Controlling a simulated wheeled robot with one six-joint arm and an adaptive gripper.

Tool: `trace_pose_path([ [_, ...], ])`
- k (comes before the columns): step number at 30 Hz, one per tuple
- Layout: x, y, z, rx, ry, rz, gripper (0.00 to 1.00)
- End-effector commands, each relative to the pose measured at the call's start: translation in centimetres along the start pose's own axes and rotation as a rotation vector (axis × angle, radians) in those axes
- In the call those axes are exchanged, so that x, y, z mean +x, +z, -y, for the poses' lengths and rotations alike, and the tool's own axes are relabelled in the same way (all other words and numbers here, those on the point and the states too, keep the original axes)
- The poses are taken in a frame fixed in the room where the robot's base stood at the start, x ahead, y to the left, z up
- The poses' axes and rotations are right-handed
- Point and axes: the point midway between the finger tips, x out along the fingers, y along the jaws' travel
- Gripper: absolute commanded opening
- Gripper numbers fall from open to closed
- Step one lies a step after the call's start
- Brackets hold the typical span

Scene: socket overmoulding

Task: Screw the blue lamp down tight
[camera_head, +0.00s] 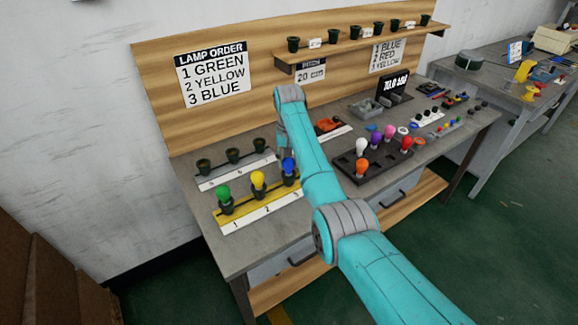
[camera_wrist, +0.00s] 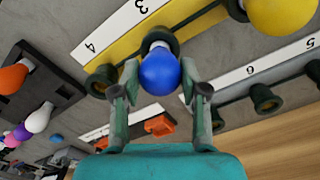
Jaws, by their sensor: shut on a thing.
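The blue lamp (camera_head: 289,166) is in the third socket of the yellow strip (camera_head: 230,216), beside the digit 3. In the wrist view the blue lamp (camera_wrist: 161,72) stands with its white neck in the dark green socket (camera_wrist: 160,38). My gripper (camera_wrist: 161,88) has one finger on each side of the blue bulb and is shut on it. In the head view my arm hides most of the gripper. How deep the lamp sits in its socket cannot be told.
A green lamp (camera_head: 223,193) and a yellow lamp (camera_head: 257,182) stand to the left on the same strip. Empty sockets (camera_head: 232,155) stand on a strip behind. A dark tray (camera_head: 350,165) with several coloured lamps lies to the right of my arm.

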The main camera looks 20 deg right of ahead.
Motion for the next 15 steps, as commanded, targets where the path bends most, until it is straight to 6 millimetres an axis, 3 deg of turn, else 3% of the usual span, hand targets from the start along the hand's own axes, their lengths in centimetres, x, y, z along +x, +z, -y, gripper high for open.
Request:
trace_pose_path([
  [10,0.04,0.02,0.00,0.023,0.000,0.001,0.17],
  [15,0.07,0.01,0.00,0.179,0.000,0.001,0.17],
])
